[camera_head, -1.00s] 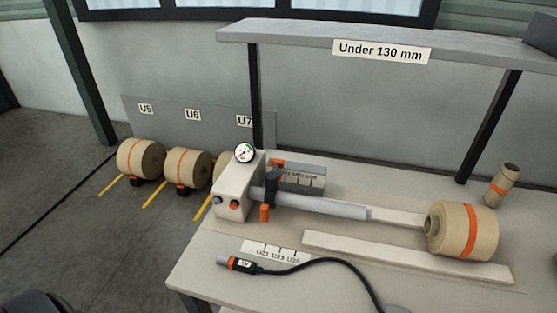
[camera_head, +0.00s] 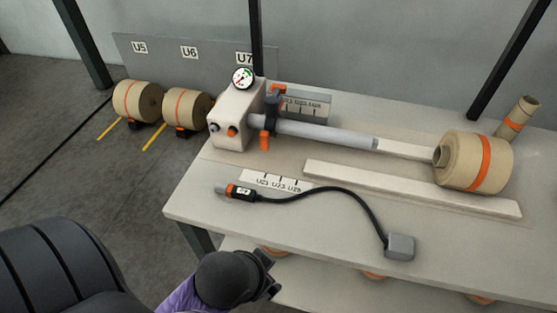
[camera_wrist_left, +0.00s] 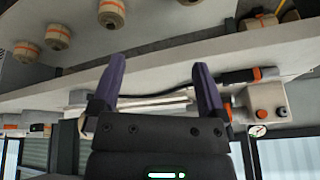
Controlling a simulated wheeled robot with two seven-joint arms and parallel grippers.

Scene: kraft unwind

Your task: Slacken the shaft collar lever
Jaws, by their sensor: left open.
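The shaft collar (camera_head: 271,112) is a dark ring around the grey shaft (camera_head: 325,132), close to the pale machine housing (camera_head: 236,120). Its orange lever (camera_head: 264,140) hangs down on the front side, and another orange piece shows above the collar. My left gripper (camera_wrist_left: 157,85) is open and empty, its two purple fingers apart. In the head view my left wrist is low, in front of the bench edge and well below the collar. The housing (camera_wrist_left: 268,105) also shows in the left wrist view, beyond the right finger. My right gripper is out of view.
On the bench (camera_head: 200,205), an air tool (camera_head: 240,192) with a black hose leads to a grey block (camera_head: 399,247). A kraft roll (camera_head: 473,162) sits at the shaft's far right. A pressure gauge (camera_head: 243,77) tops the housing. Rolls also lie on the lower shelf.

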